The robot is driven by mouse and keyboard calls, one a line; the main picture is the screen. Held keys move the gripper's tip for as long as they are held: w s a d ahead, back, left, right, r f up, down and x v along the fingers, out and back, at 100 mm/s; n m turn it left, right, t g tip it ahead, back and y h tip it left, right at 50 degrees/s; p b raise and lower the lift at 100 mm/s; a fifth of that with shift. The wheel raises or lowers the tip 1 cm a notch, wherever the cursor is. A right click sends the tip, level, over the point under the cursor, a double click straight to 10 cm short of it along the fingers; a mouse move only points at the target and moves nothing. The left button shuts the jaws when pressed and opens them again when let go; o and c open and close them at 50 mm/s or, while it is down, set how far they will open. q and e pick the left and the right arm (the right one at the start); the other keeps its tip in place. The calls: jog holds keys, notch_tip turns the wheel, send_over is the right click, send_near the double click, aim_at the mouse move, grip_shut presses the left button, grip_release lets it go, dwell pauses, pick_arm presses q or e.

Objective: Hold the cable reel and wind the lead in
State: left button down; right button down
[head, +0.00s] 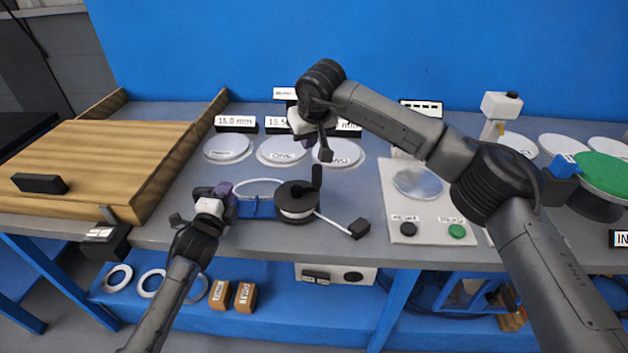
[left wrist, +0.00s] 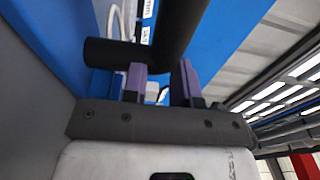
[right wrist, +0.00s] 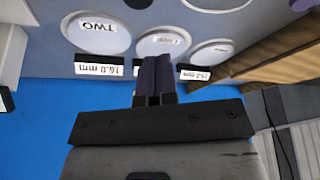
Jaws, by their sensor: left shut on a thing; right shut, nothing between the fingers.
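The cable reel (head: 296,203) stands on the bench, a black drum with a white band, a blue bracket (head: 256,208) on its left and an upright black crank (head: 317,178). A white lead runs from its right side to a black plug (head: 358,229) lying near the bench's front edge. My left gripper (head: 226,192) is shut on the reel's black handle, left of the drum; the handle (left wrist: 112,53) crosses between the purple fingers in the left wrist view. My right gripper (head: 308,140) is shut and empty, above and behind the reel; its closed fingers show in the right wrist view (right wrist: 153,78).
Several white discs with size labels (head: 229,147) lie behind the reel. A wooden tray (head: 110,160) stands to the left. A panel with a black and a green button (head: 457,231) lies to the right. Bare bench surrounds the plug.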

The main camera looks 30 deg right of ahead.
pick_arm(q)
jog(key=shift+r, duration=0.15)
pick_arm(e)
jog(key=shift+f, duration=0.15)
jog(key=shift+f, duration=2.9)
jog(key=shift+s, duration=0.1)
